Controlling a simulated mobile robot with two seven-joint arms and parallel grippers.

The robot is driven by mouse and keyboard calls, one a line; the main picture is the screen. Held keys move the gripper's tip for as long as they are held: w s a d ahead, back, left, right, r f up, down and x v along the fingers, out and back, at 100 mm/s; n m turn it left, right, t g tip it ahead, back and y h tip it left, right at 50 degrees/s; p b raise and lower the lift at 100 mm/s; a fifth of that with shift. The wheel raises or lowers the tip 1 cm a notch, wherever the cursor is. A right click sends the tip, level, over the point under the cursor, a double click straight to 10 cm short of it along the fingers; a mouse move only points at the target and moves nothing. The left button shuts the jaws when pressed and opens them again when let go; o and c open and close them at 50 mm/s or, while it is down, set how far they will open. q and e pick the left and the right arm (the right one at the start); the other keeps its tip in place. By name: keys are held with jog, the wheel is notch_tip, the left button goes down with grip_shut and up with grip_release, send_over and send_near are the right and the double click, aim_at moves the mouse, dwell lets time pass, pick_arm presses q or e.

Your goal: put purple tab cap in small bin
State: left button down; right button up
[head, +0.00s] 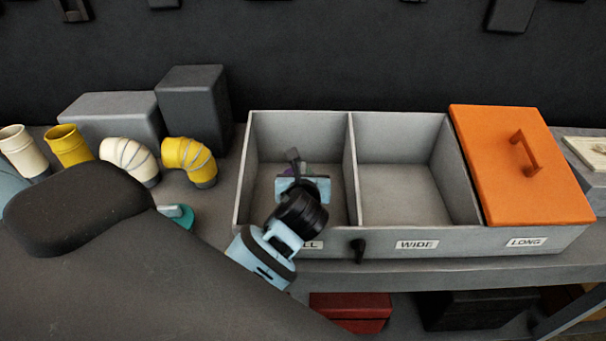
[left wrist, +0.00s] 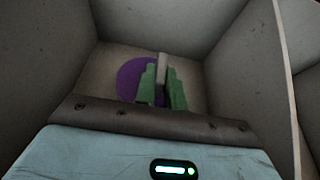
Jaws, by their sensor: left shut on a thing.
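The purple tab cap (left wrist: 132,78) shows in the left wrist view as a purple disc with a grey upright tab. My left gripper (left wrist: 162,86) has its green fingers shut on that tab. I cannot tell whether the cap touches the compartment floor. My right gripper is not in view.
The middle compartment (head: 400,190), labelled WIDE, is empty. An orange lid (head: 515,175) with a handle covers the LONG compartment. Yellow and cream duct elbows (head: 190,160) and grey boxes (head: 110,118) stand left of the bin. A dark hook or knob (head: 358,248) sticks out at the bin's front.

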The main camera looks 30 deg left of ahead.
pick_arm(q)
jog(key=shift+f, duration=0.2)
jog(key=c, duration=1.5)
grip_release()
jog(key=shift+r, duration=0.1)
jog(key=shift+s+d+r, duration=0.1)
jog(key=shift+s+r, duration=0.05)
jog(key=v, duration=1.1)
jog(key=shift+s+d+r, duration=0.1)
jog(key=shift+s, duration=0.2)
